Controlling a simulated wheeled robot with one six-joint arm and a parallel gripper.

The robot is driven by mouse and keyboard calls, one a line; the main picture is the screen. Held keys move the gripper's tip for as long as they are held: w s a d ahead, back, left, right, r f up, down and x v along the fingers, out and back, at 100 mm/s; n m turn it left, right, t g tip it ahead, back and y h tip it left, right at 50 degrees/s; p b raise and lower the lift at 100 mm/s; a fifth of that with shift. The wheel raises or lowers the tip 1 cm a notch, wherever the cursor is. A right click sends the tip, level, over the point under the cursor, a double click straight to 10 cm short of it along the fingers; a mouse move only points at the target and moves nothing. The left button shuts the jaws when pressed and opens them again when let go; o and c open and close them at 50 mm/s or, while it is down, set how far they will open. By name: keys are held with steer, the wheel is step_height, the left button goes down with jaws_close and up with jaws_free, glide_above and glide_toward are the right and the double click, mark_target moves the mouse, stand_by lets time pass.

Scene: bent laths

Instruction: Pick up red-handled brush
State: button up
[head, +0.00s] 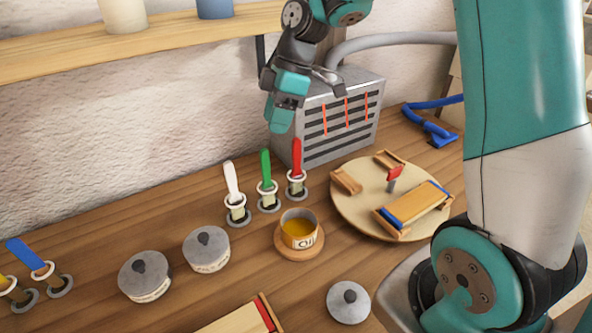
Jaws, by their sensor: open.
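The red-handled brush (297,161) stands upright in a ring holder (297,191) on the wooden bench, handle up. It is the rightmost of a row of three brushes, with a green-handled brush (266,166) and a white-handled brush (231,179) to its left. The lower end of the red-handled brush is hidden in its holder. My gripper (279,112) hangs open and apart from it, above and slightly left of the red handle, in front of the grey slotted box. Nothing shows between its fingers.
A grey slotted box (354,137) stands behind the brushes. A cup of amber liquid (298,230) is in front. A round board (352,205) with clamps lies right. Lidded pots (206,250) stand left. A wooden shelf (160,39) runs along the wall. A blue-handled brush (25,253) is far left.

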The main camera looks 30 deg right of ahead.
mark_target(293, 152)
steer(key=w+d+f+n, duration=0.1)
steer(key=w+d+f, duration=0.1)
steer(key=d, duration=0.1)
steer(key=w+d+f+n, duration=0.1)
steer(key=w+d+f, duration=0.1)
steer(key=d+f, duration=0.1)
steer(key=w+d+f+n, duration=0.1)
steer(key=w+d+f, duration=0.1)
steer(key=d, duration=0.2)
steer(key=shift+w+d+f+n, duration=0.25)
steer(key=shift+d+n, duration=0.05)
steer(key=shift+d, duration=0.05)
steer(key=p+x, duration=0.3)
steer(key=x, duration=0.4)
steer(key=shift+a+f, duration=0.1)
steer(key=shift+f, duration=0.1)
jaws_close()
